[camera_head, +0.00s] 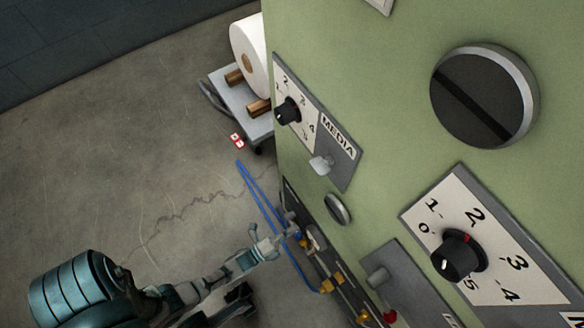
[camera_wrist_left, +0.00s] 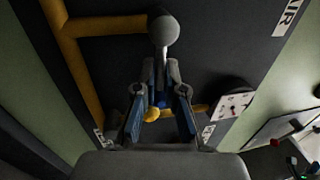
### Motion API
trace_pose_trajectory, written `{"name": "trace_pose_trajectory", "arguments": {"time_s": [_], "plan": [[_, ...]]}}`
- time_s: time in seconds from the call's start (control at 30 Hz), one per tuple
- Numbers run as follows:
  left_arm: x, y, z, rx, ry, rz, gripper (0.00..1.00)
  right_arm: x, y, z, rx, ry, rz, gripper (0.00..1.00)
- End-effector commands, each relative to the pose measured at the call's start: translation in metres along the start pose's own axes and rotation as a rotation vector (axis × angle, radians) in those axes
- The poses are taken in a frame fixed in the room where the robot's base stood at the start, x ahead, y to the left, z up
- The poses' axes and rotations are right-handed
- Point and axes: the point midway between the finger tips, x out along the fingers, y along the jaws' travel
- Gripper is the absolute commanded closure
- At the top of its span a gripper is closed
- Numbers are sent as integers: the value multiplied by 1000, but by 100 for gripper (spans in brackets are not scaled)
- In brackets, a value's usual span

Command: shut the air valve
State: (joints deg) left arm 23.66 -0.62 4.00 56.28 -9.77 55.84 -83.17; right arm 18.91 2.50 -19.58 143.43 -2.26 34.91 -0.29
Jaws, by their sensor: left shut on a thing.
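The air valve sits on a dark panel marked AIR (camera_wrist_left: 289,14), with yellow piping around it. In the left wrist view a grey round-ended handle (camera_wrist_left: 164,30) stands out in front of the panel. My left gripper (camera_wrist_left: 161,75) is shut on this handle's narrow part, between its two blue-padded fingers. In the head view my left gripper (camera_head: 286,226) is at the low panel on the side of the green machine. There the fingers and the handle are small and partly hidden by the gripper. My right gripper is not in view.
The green machine (camera_head: 380,90) fills the right side, with a MEDIA dial (camera_head: 287,111), a larger numbered dial (camera_head: 458,256) and a big round knob (camera_head: 484,95). A cart (camera_head: 238,98) with a white roll (camera_head: 247,52) stands behind. Floor at left is clear.

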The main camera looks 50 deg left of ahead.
Motion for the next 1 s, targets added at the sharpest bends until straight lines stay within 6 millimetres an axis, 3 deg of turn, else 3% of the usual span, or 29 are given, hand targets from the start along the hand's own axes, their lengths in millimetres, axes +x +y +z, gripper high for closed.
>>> {"name": "trace_pose_trajectory", "arguments": {"time_s": [0.03, 0.4, 0.43, 0.5, 0.53, 1.0], "plan": [[-3, 4, -8, 1, 14, 10, 100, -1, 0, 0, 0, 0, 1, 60], [-3, 5, -8, 7, 14, 15, 100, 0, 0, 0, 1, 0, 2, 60], [-3, 5, -8, 7, 14, 15, 86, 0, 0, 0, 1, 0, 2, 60], [-3, 5, -7, 6, 13, 14, 69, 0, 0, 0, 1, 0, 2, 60], [-3, 5, -7, 6, 13, 13, 66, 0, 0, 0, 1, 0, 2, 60], [1, -10, -4, 7, 10, 2, 66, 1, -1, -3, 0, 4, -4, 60]]}}
